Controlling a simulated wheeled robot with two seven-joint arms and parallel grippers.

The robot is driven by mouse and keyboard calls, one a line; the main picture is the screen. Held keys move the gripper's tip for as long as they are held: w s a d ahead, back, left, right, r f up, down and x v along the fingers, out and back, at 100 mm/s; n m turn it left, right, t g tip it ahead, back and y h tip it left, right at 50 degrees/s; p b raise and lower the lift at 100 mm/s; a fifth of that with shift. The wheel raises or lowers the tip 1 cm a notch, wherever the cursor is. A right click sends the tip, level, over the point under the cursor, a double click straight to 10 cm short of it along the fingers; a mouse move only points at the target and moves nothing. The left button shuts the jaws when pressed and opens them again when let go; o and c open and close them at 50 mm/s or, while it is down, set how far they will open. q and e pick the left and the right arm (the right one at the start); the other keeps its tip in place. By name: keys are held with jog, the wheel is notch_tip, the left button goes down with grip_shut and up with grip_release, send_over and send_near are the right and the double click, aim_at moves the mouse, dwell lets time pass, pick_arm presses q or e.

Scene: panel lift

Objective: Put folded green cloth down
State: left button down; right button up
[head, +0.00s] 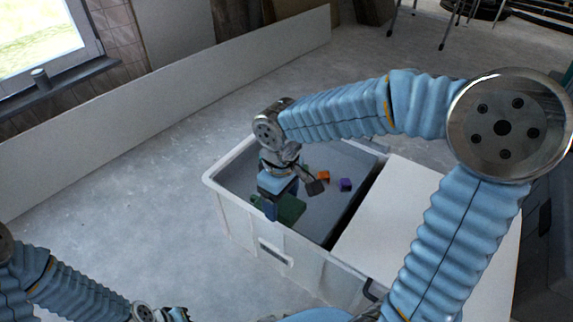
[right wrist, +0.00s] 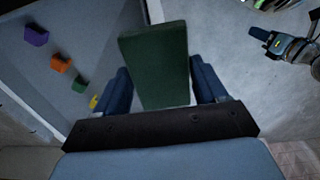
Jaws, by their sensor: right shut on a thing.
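The folded green cloth (right wrist: 157,62) is a flat dark green slab between the two blue fingers of my right gripper (right wrist: 160,85) in the right wrist view. In the head view my right gripper (head: 275,200) reaches down into a white bin, and the cloth (head: 291,209) shows beside its fingers. The right gripper is shut on the cloth. Whether the cloth touches the bin floor cannot be told. My left gripper (head: 175,314) is only partly in the head view at the bottom edge; it also shows at the upper right of the right wrist view (right wrist: 262,36).
The white bin (head: 231,205) has a grey floor. In it lie a purple block (head: 345,184), an orange block (head: 323,175) and, in the wrist view, a green block (right wrist: 80,84) and a yellow one (right wrist: 94,101).

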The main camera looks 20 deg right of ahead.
jog(key=w+d+f+b, duration=0.1)
jog(key=w+d+f, duration=0.1)
jog(key=w+f, duration=0.1)
jog(key=w+d+f, duration=0.3)
jog(key=w, duration=0.1)
jog(key=w+d+f+b, duration=0.1)
jog(key=w+d+f, duration=0.1)
jog(key=w+f, duration=0.1)
jog(key=shift+w+d+b, duration=0.3)
jog(key=shift+w, duration=0.1)
jog(key=shift+w+d+f+b, duration=0.15)
jog(key=shift+f+b, duration=0.1)
jog(key=shift+f, duration=0.7)
jog(key=shift+w+f+b, duration=0.1)
jog(key=shift+f+b, duration=0.15)
jog(key=shift+f, duration=0.7)
jog(key=shift+f, duration=0.1)
jog(key=shift+f, duration=0.15)
jog(key=o, duration=1.1)
